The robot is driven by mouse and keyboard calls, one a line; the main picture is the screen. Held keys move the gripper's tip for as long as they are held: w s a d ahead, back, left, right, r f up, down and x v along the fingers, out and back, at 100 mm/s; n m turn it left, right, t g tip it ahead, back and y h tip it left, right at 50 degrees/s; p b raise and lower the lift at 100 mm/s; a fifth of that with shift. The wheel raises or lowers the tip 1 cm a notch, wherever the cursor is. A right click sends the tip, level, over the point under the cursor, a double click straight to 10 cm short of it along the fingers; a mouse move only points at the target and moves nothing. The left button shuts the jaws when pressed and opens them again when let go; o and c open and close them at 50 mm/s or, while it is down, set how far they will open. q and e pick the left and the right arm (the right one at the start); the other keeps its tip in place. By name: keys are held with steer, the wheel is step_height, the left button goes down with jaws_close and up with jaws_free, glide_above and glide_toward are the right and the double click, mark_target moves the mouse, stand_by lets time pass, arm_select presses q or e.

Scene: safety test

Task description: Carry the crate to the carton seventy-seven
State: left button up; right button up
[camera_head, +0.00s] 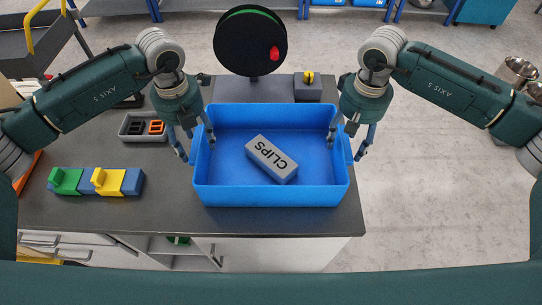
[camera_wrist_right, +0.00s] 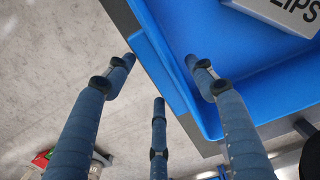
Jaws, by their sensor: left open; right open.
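The blue crate (camera_head: 270,196) stands on the dark worktop near its front right part. A grey box marked CLIPS (camera_head: 272,160) lies tilted inside it. My left gripper (camera_head: 197,146) is open at the crate's left wall, with fingers on both sides of the rim. My right gripper (camera_head: 346,147) is open at the right wall, also with fingers on both sides. In the right wrist view the crate's wall (camera_wrist_right: 165,62) runs between the spread fingers; contact cannot be told. No carton marked seventy-seven can be made out.
On the worktop (camera_head: 170,212) are green, yellow and blue blocks (camera_head: 108,182) at left and a grey tray (camera_head: 135,138) behind them. A black reel (camera_head: 250,42) stands behind the crate. Open floor (camera_head: 440,190) lies to the right, with metal containers (camera_head: 517,70) at the far right.

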arm_select(q)
steer(key=shift+c, duration=0.2)
arm_select(e)
steer(key=shift+c, duration=0.2)
arm_select(q)
jaws_close()
arm_select(e)
jaws_close()
arm_select(q)
steer(key=shift+r, duration=0.2)
arm_select(e)
steer(key=shift+r, duration=0.2)
